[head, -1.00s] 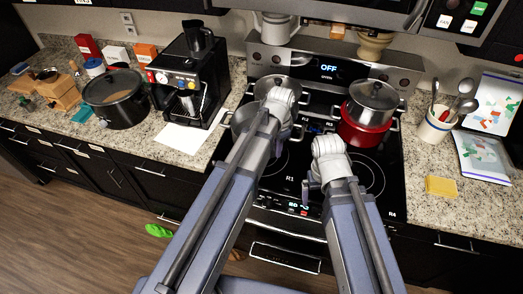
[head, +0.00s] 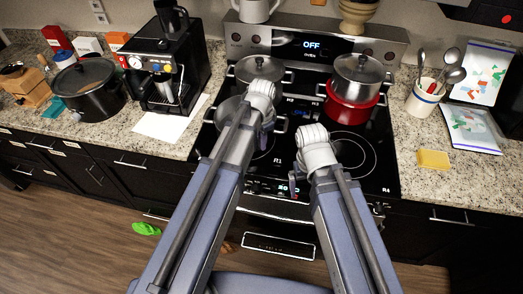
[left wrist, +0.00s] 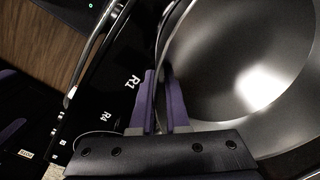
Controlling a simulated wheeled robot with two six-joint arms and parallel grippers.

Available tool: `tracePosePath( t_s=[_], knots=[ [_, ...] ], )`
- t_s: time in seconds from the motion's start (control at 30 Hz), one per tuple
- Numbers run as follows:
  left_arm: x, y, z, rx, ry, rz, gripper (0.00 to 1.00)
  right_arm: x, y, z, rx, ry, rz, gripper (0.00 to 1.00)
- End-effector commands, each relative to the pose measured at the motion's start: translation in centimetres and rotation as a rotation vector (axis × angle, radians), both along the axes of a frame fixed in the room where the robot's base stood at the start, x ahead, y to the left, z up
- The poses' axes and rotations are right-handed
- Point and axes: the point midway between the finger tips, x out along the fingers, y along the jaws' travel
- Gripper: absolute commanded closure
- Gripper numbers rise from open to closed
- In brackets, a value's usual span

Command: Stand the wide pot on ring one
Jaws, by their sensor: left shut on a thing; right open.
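The wide pot (head: 228,112) is a silver steel pot at the stove's front left, over the area of ring one, marked R1 (head: 277,161). My left gripper (head: 268,120) hides much of it. In the left wrist view my left gripper (left wrist: 160,78) is shut on the pot's near edge, and the pot's bare inside (left wrist: 240,75) fills the right. Whether its base touches the glass is hidden. My right gripper (head: 296,184) is open and empty near the stove's front edge.
A lidded steel pot (head: 245,72) stands at the back left. A red pot (head: 350,114) with a lidded steel pot (head: 358,80) on top is at the back right. The front right ring, R4, looks clear. A yellow sponge (head: 433,159) lies on the right counter.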

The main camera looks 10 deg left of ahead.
Motion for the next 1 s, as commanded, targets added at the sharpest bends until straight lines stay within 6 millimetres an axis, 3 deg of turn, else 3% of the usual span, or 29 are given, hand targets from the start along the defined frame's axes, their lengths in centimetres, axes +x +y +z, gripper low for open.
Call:
tracePosePath(
  t_s=[0.33, 0.77, 0.8, 1.0],
  knots=[
    [0.0, 0.0, -3.7, 0.001, -0.001, 0.0, 1.0, 0.0, 0.0, -3.7, 0.0, 0.0, -0.001, 0.0],
    [0.0, 0.0, -4.0, 0.001, -0.001, 0.0, 1.0, 0.0, 0.0, -4.0, 0.0, 0.0, -0.001, 0.0],
    [0.0, 0.0, -4.0, 0.0, 0.0, 0.0, 0.86, 0.0, 0.0, -4.0, 0.0, 0.0, -0.001, 0.0],
    [0.0, 0.0, -3.9, 0.0, 0.0, 0.0, 0.63, 0.0, 0.0, -3.9, 0.0, 0.0, -0.001, 0.0]
  ],
)
